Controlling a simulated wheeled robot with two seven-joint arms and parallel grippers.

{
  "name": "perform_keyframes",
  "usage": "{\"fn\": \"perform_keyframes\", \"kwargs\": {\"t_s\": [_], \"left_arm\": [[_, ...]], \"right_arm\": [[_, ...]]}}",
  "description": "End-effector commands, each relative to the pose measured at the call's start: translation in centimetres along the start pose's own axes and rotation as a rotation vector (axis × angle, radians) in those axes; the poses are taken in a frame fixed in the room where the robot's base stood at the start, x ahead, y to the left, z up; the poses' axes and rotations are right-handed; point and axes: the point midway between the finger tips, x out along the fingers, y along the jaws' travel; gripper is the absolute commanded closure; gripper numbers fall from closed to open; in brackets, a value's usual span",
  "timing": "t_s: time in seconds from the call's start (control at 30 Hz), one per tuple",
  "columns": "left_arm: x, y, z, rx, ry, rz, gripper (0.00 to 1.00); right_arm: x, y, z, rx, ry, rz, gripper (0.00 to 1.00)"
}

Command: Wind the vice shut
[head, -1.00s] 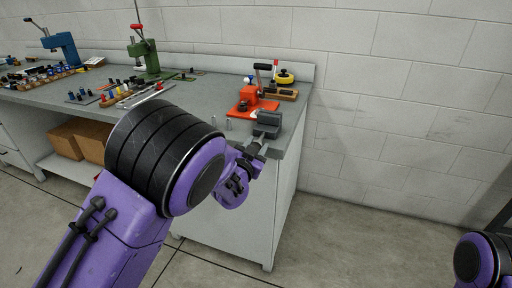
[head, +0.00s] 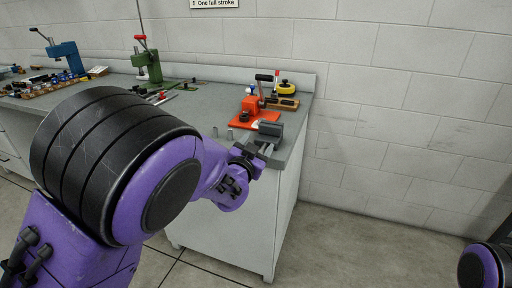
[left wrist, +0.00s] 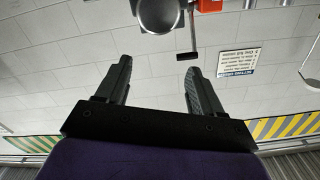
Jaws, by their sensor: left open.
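The small grey vice (head: 269,129) sits at the front right corner of the bench. My left gripper (head: 262,150) is just in front of it, at the bench edge, and partly covers its near side. The left wrist view is upside down and shows the two fingers of the gripper (left wrist: 159,80) wide apart with nothing between them. A dark round part (left wrist: 158,14), which looks like the near end of the vice, shows beyond the fingertips. My right gripper is out of view.
Small metal pins (head: 230,133) stand left of the vice. Green (head: 148,65) and blue (head: 68,55) presses are farther left.

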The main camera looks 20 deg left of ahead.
Motion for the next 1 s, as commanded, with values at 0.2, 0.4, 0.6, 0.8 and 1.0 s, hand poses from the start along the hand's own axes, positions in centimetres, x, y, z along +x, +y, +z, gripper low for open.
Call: {"fn": "perform_keyframes", "kwargs": {"t_s": [0.2,0.4,0.6,0.8,1.0], "left_arm": [[-4.9,0.1,-4.5,0.002,0.004,-0.001,0.33],[-8.7,0.5,-7.5,0.001,-0.002,0.002,0.33],[-10.6,1.0,-7.8,-0.001,0.000,0.001,0.33],[-10.8,1.2,-7.5,0.001,0.000,0.000,0.33],[-10.8,1.3,-6.4,-0.015,-0.023,0.002,0.33]], "right_arm": [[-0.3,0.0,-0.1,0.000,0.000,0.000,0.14],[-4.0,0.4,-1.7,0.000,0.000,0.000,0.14],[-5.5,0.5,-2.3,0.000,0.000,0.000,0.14],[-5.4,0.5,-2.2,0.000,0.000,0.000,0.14],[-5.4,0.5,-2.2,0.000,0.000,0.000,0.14]]}}
